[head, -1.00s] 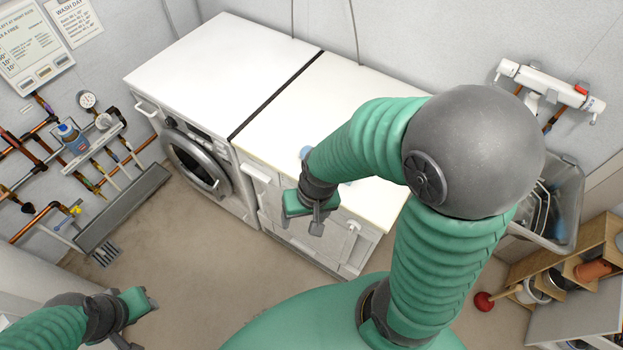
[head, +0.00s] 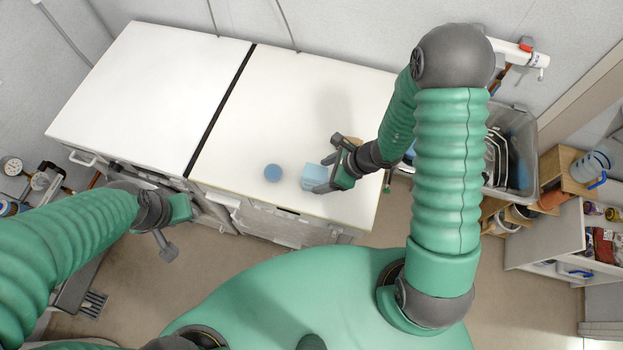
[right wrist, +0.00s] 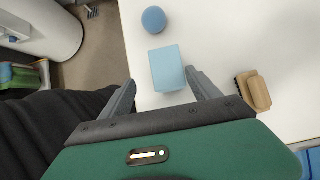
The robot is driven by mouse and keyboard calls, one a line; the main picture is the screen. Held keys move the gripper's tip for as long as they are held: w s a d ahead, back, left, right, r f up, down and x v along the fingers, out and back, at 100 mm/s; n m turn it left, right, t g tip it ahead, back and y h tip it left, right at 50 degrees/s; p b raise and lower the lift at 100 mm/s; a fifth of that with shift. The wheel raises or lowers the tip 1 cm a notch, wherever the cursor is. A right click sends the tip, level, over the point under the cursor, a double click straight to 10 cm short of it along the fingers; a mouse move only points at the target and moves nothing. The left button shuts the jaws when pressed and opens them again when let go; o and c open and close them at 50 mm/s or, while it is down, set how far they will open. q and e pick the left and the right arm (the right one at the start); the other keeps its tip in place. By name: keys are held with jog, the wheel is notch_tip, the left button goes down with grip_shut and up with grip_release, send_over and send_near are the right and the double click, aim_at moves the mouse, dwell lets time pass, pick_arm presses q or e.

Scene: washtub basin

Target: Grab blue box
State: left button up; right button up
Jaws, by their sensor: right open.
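The light blue box (head: 315,175) sits on the white top of the right-hand appliance, near its front right part. It also shows in the right wrist view (right wrist: 167,68), ahead of the fingertips and roughly between their lines. My right gripper (head: 335,170) is just right of the box in the head view; its fingers (right wrist: 163,84) are spread with nothing held. Whether a finger touches the box I cannot tell. My left gripper (head: 178,228) hangs in front of the appliances at the left, away from the box; its jaw opening is unclear.
A round blue object (head: 273,173) lies left of the box. A wooden brush (right wrist: 254,91) lies to the box's right in the wrist view. The white worktop (head: 290,105) is otherwise mostly clear. A grey basin (head: 512,150) and wooden shelf (head: 560,175) stand at the right.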

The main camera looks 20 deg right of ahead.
aim_at(326, 174)
jog(key=shift+w+a+f, duration=0.15)
jog(key=shift+w+f, duration=0.05)
jog(key=shift+f, duration=0.5)
jog(key=shift+w+d+f, duration=0.15)
jog(key=shift+d+f, duration=0.05)
jog(key=shift+f, duration=0.1)
jog(key=shift+w+f+p, duration=0.3)
jog(key=shift+f+p, duration=0.1)
jog(key=shift+f, duration=0.1)
jog(key=shift+w+f+p, duration=0.25)
jog(key=shift+f+p, duration=0.1)
jog(key=shift+f, duration=0.15)
jog(key=x, duration=0.2)
jog(key=shift+w+f, duration=0.2)
jog(key=shift+f, duration=0.1)
jog(key=shift+a+f, duration=0.15)
jog(key=shift+a, duration=0.65)
jog(key=shift+c, duration=2.3)
jog(key=shift+d, duration=0.5)
jog(key=c, duration=0.7)
grip_shut()
pick_arm(q)
jog(key=shift+d+r, duration=0.65)
jog(key=shift+r, duration=0.35)
pick_arm(e)
jog(key=shift+a, duration=0.1)
jog(key=shift+a, duration=0.1)
